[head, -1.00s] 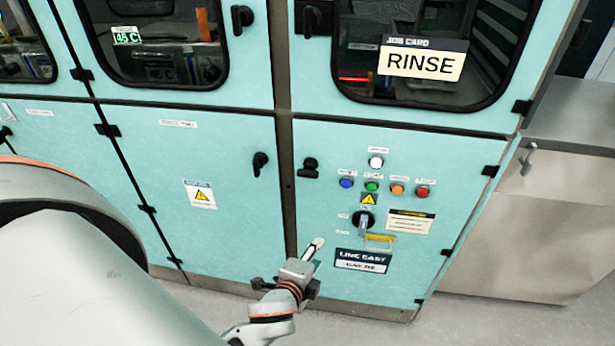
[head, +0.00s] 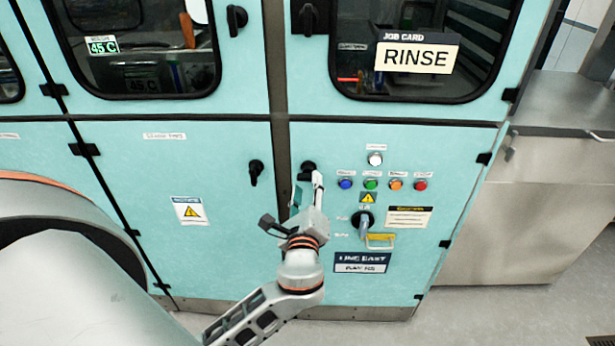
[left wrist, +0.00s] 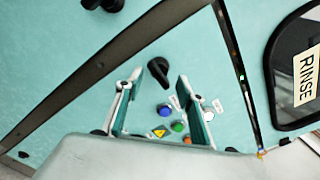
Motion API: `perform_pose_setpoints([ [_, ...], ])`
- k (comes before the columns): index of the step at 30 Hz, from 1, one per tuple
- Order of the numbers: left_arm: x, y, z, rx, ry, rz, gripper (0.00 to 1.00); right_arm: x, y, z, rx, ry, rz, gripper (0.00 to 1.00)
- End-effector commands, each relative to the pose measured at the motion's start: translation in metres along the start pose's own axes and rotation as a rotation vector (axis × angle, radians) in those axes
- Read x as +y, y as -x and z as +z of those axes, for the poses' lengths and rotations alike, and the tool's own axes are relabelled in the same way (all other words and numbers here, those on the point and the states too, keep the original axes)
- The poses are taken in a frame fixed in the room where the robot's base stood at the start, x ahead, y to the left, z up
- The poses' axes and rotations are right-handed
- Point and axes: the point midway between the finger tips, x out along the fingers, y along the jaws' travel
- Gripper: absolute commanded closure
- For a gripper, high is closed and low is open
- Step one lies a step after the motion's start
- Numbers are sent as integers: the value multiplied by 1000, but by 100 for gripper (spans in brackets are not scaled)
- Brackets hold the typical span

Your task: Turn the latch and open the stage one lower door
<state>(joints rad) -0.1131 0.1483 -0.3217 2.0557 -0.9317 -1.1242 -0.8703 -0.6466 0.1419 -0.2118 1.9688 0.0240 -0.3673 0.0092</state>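The lower panel (head: 340,290) with the control buttons has a black latch (head: 308,168) at its upper left. The lower door (head: 190,250) to its left is shut and has its own black latch (head: 256,170); its small label is too blurred to read. My left gripper (head: 307,187) is open, its fingers pointing up at the control panel's latch and partly covering it. In the left wrist view a dark latch (left wrist: 158,72) shows near the tips of the spread fingers (left wrist: 160,80); contact cannot be told. My right gripper is not in view.
Several coloured buttons (head: 371,184), a rotary switch (head: 362,220) and a yellow handle (head: 380,240) sit right of my gripper. Windowed upper doors (head: 415,110), one marked RINSE, are shut above. A steel counter (head: 545,200) stands at the right; floor is open in front.

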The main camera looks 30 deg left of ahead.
Motion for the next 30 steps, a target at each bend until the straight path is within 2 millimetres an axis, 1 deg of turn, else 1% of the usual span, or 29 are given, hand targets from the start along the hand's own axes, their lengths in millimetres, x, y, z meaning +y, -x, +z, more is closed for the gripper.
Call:
perform_pose_setpoints([
  [1, -1, -9, 1, -1, -1, -1, 62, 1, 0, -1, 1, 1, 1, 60],
  [3, -1, -20, 1, -2, -1, -2, 62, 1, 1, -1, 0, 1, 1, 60],
  [9, 0, -41, 0, 0, 0, 0, 62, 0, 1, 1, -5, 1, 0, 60],
  [13, 1, -47, 0, 1, 1, 1, 62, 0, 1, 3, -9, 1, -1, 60],
  [20, 1, -47, -1, 2, 1, 1, 62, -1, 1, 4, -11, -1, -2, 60],
  [23, 1, -47, -1, 2, 1, 1, 85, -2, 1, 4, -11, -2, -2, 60],
  [24, 1, -47, 0, 2, 1, 0, 96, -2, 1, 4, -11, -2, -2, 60],
  [25, 0, -47, 0, 2, 1, 0, 100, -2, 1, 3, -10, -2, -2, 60],
  [30, 0, -47, 0, 1, 0, -1, 100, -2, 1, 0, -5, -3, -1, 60],
])
